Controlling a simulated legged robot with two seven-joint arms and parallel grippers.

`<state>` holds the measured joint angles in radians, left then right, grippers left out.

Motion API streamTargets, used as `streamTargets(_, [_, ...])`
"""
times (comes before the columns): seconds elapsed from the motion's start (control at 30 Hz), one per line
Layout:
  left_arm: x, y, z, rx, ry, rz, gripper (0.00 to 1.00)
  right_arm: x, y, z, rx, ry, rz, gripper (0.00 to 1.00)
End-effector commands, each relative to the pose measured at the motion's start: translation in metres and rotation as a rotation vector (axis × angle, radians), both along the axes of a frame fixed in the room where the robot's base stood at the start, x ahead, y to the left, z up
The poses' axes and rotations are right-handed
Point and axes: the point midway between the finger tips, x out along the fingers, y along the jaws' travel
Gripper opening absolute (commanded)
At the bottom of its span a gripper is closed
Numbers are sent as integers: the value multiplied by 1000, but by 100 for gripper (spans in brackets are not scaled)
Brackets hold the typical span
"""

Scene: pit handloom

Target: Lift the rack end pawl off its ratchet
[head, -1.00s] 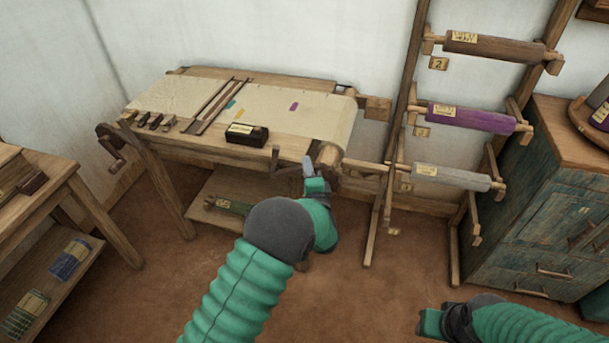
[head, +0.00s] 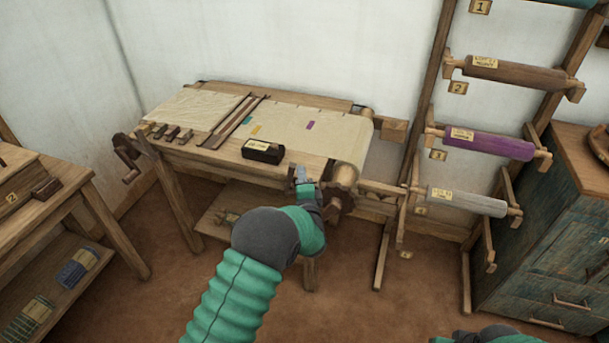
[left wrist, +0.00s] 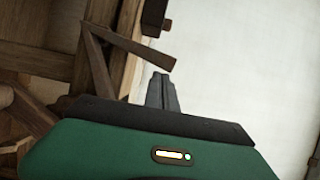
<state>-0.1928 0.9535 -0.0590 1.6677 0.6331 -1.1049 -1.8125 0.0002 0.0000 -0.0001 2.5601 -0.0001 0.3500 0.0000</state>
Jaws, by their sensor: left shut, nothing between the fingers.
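The loom (head: 215,158) stands against the back wall. My left gripper (head: 301,173) is at its front right corner, shut and empty, beside the cloth roller end (head: 345,177). In the left wrist view, the shut fingers (left wrist: 161,90) point up past a slanted wooden bar (left wrist: 132,47) with a second bar hanging from it. These look like the pawl lever, slightly apart from the fingers in that view. A dark toothed-looking wheel, perhaps the ratchet (head: 338,204), is partly hidden behind my gripper. Only a sliver of my right arm shows at the bottom edge.
A black box (head: 263,152) and several small blocks lie on the loom top. A rack with labelled rollers, one purple (head: 488,144), stands to the right next to a blue cabinet (head: 550,220). A bench (head: 75,205) is at left. The floor in front is clear.

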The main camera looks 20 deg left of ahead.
Motion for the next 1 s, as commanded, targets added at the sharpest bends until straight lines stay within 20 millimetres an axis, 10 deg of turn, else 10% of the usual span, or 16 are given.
streamTargets(1.0, [3,97,9,-753,26,4,0,0,0,31,0,0,0,36])
